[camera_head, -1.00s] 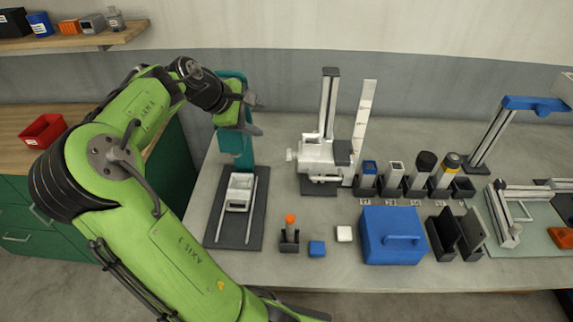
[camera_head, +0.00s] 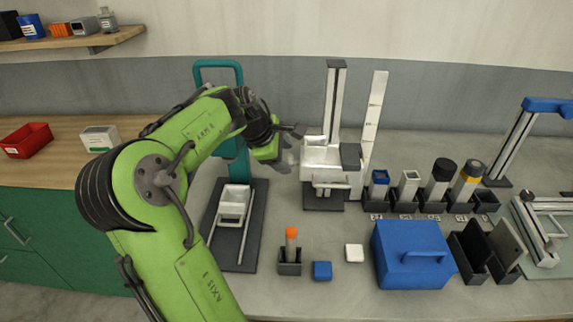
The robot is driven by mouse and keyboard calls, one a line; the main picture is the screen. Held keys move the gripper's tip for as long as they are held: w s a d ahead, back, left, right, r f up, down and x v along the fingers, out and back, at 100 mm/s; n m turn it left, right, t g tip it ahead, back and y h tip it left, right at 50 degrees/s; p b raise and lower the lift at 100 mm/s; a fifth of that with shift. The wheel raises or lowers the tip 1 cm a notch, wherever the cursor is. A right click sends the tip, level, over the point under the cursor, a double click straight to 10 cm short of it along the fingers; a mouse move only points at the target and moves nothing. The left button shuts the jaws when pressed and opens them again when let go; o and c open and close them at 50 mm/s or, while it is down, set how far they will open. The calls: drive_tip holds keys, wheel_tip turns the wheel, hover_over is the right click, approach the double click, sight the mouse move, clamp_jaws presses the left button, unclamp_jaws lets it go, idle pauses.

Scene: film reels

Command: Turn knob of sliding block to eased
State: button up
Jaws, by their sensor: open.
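The knob on the block's left side cannot be made out now, as my fingers overlap that spot. I cannot tell whether the fingers touch the knob or stand apart from it. No setting mark can be read.
A teal frame (camera_head: 219,66) with a white tray on rails (camera_head: 233,201) stands left, behind my arm. A tall white scale (camera_head: 374,120) is right of the column. Several holders with cylinders, a blue case (camera_head: 412,265) and an orange-topped tube (camera_head: 291,240) stand nearby.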

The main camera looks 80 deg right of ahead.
drive_tip(key=shift+x, duration=1)
drive_tip(key=c, duration=1)
drive_tip(key=shift+c, duration=0.2)
